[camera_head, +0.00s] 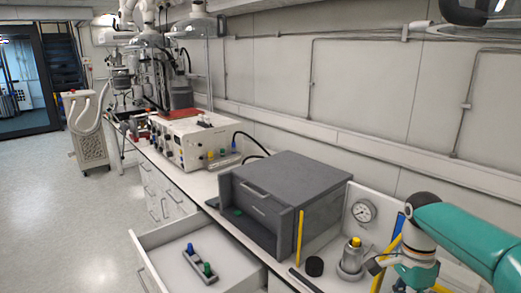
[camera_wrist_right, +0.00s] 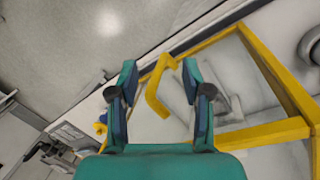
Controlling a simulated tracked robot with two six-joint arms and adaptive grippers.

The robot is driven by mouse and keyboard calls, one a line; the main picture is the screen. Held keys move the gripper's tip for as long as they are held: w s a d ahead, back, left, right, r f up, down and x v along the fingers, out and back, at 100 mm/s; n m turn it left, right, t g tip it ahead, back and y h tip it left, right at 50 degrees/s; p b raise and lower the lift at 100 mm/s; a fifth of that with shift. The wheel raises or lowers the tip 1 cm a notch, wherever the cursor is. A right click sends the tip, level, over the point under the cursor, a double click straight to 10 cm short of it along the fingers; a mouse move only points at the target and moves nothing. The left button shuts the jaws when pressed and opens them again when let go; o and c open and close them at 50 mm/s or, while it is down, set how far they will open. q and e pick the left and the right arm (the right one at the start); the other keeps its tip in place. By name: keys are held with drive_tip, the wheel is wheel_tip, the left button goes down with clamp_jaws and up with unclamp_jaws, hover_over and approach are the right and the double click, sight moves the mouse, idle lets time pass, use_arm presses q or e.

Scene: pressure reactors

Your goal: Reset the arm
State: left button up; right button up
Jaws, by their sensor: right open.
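My right arm (camera_head: 465,240) is teal and comes in from the right edge of the head view, above the right end of the bench. Its gripper is low in that view and partly cut off by the bottom edge. In the right wrist view the right gripper (camera_wrist_right: 160,78) is open, with its two teal fingers wide apart. A bent yellow bar (camera_wrist_right: 155,90) shows between the fingers; I cannot tell how far beyond them it is. Nothing is clamped. My left gripper is not in view.
A yellow frame (camera_wrist_right: 265,134) lies beside the fingers. On the bench are a grey drawer box (camera_head: 295,185), a pressure gauge (camera_head: 362,211), a metal vessel with a yellow top (camera_head: 352,262) and a black cap (camera_head: 314,266). An open drawer (camera_head: 165,235) juts out in front.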

drive_tip(key=s+a+f+n+g+y, duration=0.1)
drive_tip(key=s+a+f, duration=0.25)
drive_tip(key=f, duration=0.45)
drive_tip(key=s+a+f+n+g, duration=0.1)
drive_tip(key=s+a+f+n, duration=0.2)
drive_tip(key=f, duration=0.4)
drive_tip(key=s+a+f+g+y, duration=0.1)
drive_tip(key=s+a+f, duration=0.25)
drive_tip(key=f, duration=0.45)
drive_tip(key=s+a+f+n+t+y, duration=0.2)
drive_tip(key=s+a+f+n, duration=0.65)
drive_tip(key=s, duration=0.55)
drive_tip(key=w+n+t, duration=0.1)
drive_tip(key=w+f+t, duration=0.1)
drive_tip(key=w, duration=0.1)
drive_tip(key=w+f+n+t, duration=0.1)
drive_tip(key=shift+w+f+n+t, duration=0.25)
drive_tip(key=shift+n+t, duration=0.1)
drive_tip(key=shift+t, duration=0.05)
